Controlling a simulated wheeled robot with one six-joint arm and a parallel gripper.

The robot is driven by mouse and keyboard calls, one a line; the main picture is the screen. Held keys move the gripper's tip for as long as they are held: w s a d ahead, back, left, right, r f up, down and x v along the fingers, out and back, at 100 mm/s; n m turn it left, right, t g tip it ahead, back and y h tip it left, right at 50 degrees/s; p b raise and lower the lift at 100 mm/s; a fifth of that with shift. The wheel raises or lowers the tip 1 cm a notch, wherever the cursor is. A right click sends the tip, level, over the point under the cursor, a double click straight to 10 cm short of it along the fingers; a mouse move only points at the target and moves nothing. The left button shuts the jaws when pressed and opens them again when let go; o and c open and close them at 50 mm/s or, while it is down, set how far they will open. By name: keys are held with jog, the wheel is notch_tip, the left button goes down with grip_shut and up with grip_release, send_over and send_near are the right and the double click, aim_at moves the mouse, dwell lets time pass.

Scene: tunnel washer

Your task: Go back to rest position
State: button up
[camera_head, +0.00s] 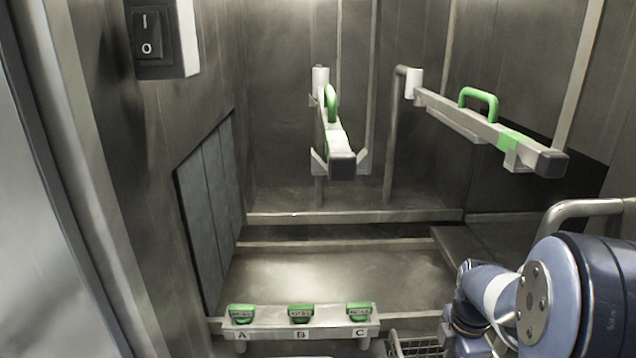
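My arm shows at the lower right of the head view, with its blue-grey joints folded low near a wire basket. My gripper itself cannot be made out; the arm's end is hidden or outside the picture. Nothing that I can see is held.
A rail (298,320) labelled A, B, C carries three green-topped pieces. Two metal bars with green handles, a left bar (336,135) and a right bar (480,125), stick out at the back. A wire basket (418,347) sits bottom centre-right. A rocker switch (149,33) is upper left.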

notch_tip(320, 180, up, 12)
jog(key=p, duration=0.8)
jog(key=shift+f, duration=0.15)
